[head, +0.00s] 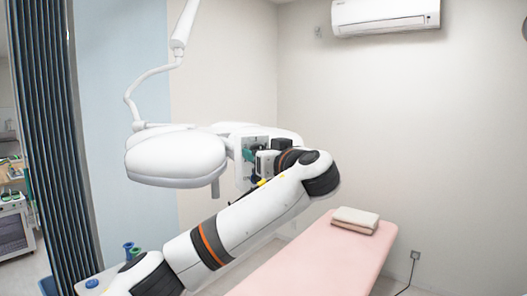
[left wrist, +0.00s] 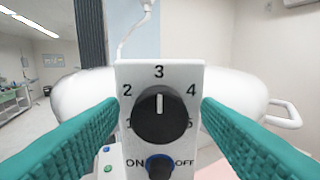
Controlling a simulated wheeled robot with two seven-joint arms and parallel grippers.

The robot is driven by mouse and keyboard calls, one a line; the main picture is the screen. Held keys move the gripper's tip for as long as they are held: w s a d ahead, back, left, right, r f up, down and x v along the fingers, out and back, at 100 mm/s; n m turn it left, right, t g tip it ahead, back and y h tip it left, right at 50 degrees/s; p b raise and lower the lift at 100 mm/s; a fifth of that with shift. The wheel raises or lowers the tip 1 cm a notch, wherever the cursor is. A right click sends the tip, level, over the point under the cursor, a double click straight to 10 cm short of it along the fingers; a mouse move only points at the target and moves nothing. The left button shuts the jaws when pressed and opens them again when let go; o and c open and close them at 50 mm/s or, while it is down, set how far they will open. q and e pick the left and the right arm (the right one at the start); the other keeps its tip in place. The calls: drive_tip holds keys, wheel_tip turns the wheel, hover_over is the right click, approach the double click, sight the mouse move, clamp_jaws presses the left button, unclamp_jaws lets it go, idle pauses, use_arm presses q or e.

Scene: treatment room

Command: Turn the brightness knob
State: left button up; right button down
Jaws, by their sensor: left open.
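The black round brightness knob (left wrist: 160,117) is on the white control panel (left wrist: 135,72) of the surgical lamp, in the middle of the left wrist view. Its white pointer line points up at 3, and the numbers 2 and 4 stand to either side. Below it is a smaller dark ON/OFF switch (left wrist: 160,167), partly cut off by the frame edge. My left gripper (left wrist: 160,104) is open, with one green finger on each side of the knob and visible gaps between. In the head view my left gripper (head: 249,168) is at the panel, where the arm hides the knob. My right gripper is not visible.
The white lamp head (head: 175,158) hangs from a jointed arm (head: 140,88) around the panel. A pink treatment bed (head: 320,262) with a folded towel (head: 355,219) is below right. A dark folding curtain (head: 55,140) stands at left.

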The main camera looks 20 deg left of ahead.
use_arm(q)
drive_tip(key=c, duration=1)
drive_tip(key=shift+d+m+b, duration=0.2)
drive_tip(key=shift+m+b, duration=3.7)
drive_tip(key=shift+m, duration=1.9)
drive_tip(key=o, duration=1)
drive_tip(key=shift+w, duration=0.1)
drive_tip(key=shift+f, duration=0.1)
